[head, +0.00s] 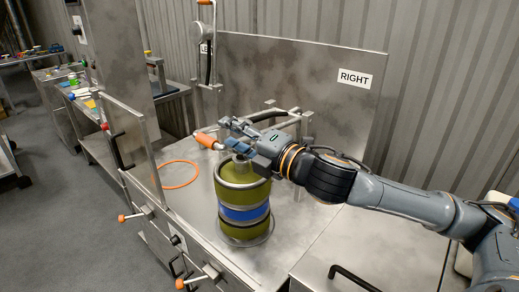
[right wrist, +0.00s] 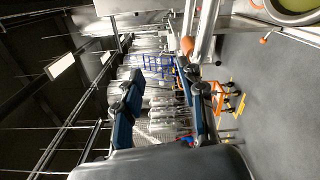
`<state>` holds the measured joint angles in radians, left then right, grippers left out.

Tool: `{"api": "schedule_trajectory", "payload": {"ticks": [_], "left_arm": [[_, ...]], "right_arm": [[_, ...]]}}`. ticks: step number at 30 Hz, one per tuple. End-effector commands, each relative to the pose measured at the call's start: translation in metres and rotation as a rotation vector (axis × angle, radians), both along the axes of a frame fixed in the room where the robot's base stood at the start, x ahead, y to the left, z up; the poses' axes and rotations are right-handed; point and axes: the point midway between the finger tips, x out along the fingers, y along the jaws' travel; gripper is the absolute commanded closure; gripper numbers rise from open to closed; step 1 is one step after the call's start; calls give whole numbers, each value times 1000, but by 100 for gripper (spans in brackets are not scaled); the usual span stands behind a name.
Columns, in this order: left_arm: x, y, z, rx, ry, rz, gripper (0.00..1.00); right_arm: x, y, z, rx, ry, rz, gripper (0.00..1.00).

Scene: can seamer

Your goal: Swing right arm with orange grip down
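An orange grip (head: 206,140) on a metal arm points left above the bench, in front of the panel labelled RIGHT (head: 355,78). My right gripper (head: 236,135) is beside the grip, above an olive can with a blue band (head: 243,213). In the right wrist view, its two blue-padded fingers (right wrist: 158,72) are spread with nothing between them. The orange grip (right wrist: 187,45) appears there just outside the right-hand finger; whether they touch cannot be told. Part of the metal arm is hidden behind my gripper. My left gripper is not in view.
A second, upright arm with an orange end (head: 205,3) stands at the back left. An orange ring (head: 180,187) marks the metal bench top. An upright metal plate (head: 130,146) borders the left side. The bench right of the can is clear below my arm.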

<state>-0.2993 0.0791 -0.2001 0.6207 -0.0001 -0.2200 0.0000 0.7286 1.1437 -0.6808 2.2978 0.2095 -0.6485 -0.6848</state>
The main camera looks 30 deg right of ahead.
Motion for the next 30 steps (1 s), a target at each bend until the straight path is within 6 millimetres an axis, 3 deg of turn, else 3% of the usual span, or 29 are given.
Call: {"api": "schedule_trajectory", "payload": {"ticks": [30], "left_arm": [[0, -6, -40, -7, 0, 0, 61]], "right_arm": [[-63, -26, -4, -2, 3, 0, 61]]}}
